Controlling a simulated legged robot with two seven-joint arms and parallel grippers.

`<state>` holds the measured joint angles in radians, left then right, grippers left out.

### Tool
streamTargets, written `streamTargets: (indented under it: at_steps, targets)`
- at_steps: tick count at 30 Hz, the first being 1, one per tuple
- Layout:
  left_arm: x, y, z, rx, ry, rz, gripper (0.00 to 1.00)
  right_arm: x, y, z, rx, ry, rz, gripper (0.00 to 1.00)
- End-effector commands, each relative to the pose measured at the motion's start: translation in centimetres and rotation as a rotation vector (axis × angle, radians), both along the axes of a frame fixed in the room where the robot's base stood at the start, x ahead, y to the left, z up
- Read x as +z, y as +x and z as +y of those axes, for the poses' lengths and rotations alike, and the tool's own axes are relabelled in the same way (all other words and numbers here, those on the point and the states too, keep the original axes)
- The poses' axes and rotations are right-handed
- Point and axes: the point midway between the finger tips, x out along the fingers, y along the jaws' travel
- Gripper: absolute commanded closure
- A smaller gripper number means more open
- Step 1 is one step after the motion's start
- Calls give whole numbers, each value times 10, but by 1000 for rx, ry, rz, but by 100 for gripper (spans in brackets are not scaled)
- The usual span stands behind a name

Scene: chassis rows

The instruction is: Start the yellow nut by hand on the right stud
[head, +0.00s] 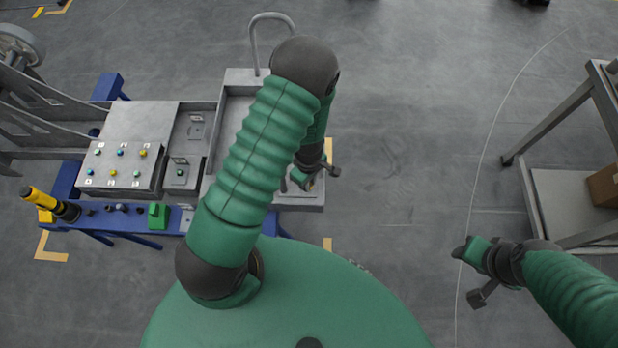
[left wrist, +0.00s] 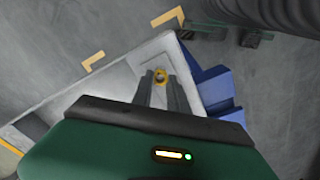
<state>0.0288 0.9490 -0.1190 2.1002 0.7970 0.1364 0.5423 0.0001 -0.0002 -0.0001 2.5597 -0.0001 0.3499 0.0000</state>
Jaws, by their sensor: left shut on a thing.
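The yellow nut (left wrist: 160,75) shows in the left wrist view between the tips of my left gripper (left wrist: 159,82). The gripper is shut on it, over the right end of a grey tray. In the head view my left gripper (head: 302,181) is at that tray end, partly hidden by its own wrist and arm. My right gripper (head: 466,252) is apart, over bare floor at the right; its jaws are too small to read. I cannot make out which stud is the right one.
A blue bench (head: 140,220) carries a yellow-black tool (head: 48,203) and a green block (head: 158,215). A metal rack (head: 560,125) stands at right. The floor between is clear.

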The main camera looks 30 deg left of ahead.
Motion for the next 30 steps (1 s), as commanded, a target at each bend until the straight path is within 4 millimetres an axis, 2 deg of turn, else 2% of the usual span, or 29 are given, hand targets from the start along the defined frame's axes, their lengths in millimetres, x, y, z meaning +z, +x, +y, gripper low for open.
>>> streamTargets:
  at_steps: [1,3,6,30]
  targets:
    - [3,-1,0,68,0,1,100,7,0,0,0,0,0,55]
    - [2,0,1,137,1,0,100,8,0,0,0,0,0,55]
    - [0,0,1,173,1,-1,100,7,0,0,0,0,0,55]
    - [-2,-1,-2,165,0,0,100,7,0,0,0,0,1,55]
